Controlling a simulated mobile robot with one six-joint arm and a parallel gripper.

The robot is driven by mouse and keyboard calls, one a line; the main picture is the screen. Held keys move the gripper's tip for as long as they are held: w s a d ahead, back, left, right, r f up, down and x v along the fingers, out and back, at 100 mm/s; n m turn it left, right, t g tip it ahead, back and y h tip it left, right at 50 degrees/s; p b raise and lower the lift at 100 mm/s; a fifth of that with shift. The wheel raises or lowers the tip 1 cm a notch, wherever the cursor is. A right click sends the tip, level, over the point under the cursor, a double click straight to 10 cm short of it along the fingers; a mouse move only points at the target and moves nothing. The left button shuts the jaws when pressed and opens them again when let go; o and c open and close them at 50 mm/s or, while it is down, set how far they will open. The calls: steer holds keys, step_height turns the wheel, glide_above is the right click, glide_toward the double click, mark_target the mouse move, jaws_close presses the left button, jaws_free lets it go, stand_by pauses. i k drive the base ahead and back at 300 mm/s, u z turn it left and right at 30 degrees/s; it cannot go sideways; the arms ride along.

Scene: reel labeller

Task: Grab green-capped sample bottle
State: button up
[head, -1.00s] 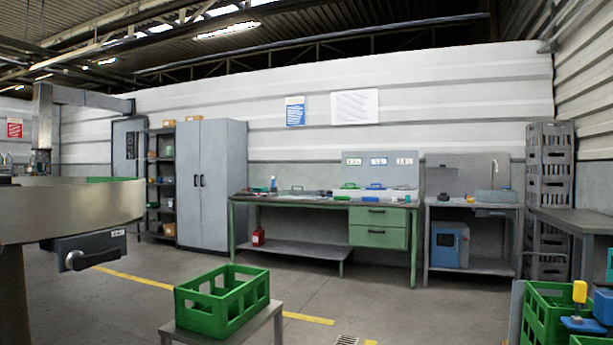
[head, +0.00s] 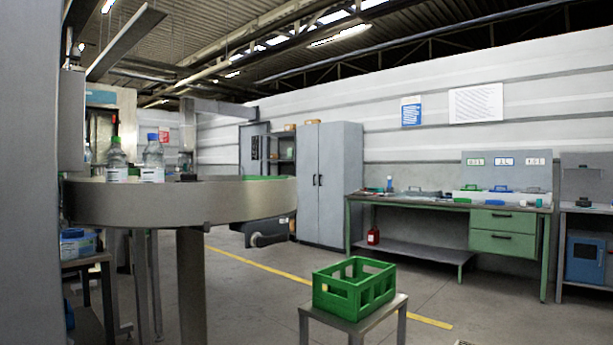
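In the head view, a clear bottle with a green cap and white label (head: 116,160) stands upright on the round metal table (head: 180,204) at the left. A similar clear bottle with a blue cap (head: 153,158) stands just right of it. More bottle shapes are partly hidden behind them. My gripper is not in view.
An empty-looking green crate (head: 353,288) sits on a low stand (head: 383,319) in front. A green workbench (head: 504,229) with cases and small items stands along the back wall. A grey cabinet (head: 328,185) stands left of it. A grey column borders the left edge. Floor between is open.

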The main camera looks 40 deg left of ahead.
mark_target(116, 170)
steer(key=u, duration=2.55)
steer(key=i, duration=1.65)
